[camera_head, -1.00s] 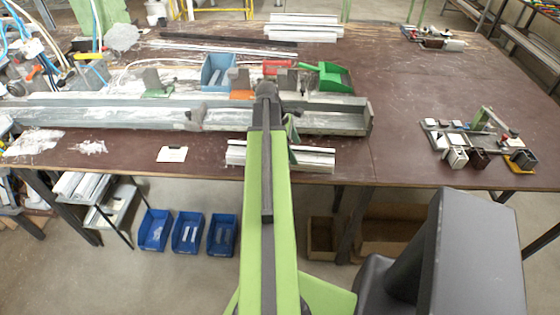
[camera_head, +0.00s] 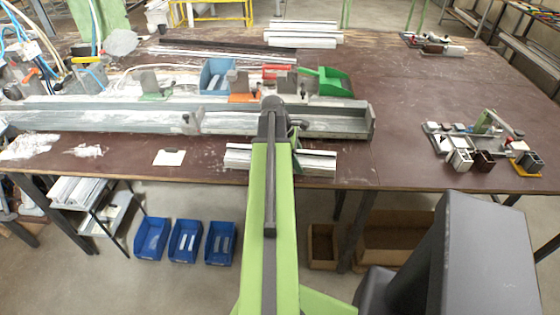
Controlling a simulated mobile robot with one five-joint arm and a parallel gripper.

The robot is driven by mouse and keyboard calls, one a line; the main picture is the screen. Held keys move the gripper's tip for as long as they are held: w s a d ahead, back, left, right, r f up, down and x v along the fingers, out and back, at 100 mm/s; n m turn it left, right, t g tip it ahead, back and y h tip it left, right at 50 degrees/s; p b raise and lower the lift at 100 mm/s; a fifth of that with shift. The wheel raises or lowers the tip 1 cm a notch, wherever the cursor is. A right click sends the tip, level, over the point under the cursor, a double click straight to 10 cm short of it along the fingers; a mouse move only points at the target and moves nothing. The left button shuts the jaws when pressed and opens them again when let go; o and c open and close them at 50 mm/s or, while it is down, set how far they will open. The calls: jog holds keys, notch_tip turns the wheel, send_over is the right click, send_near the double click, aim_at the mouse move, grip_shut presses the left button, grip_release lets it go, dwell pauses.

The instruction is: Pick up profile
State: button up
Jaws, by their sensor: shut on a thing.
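The profile (camera_head: 316,161) is a pale, silvery-white bar near the front edge of the brown bench. It lies across the picture, and its middle is hidden behind my arm. My gripper (camera_head: 294,139) is mostly hidden behind the end of my arm, just above and behind the profile. Only a small dark and green part shows to the right of the arm. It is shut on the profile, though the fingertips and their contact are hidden. I cannot tell whether the profile is clear of the bench top.
A long grey metal channel (camera_head: 90,118) runs behind the profile. Blue (camera_head: 214,76), orange and green bins (camera_head: 334,84) stand behind it. A clamp fixture with small blocks (camera_head: 484,143) is at the right. More profiles (camera_head: 303,34) lie at the back. The bench's right middle is clear.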

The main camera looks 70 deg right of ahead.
grip_shut()
jog(key=shift+r, duration=0.15)
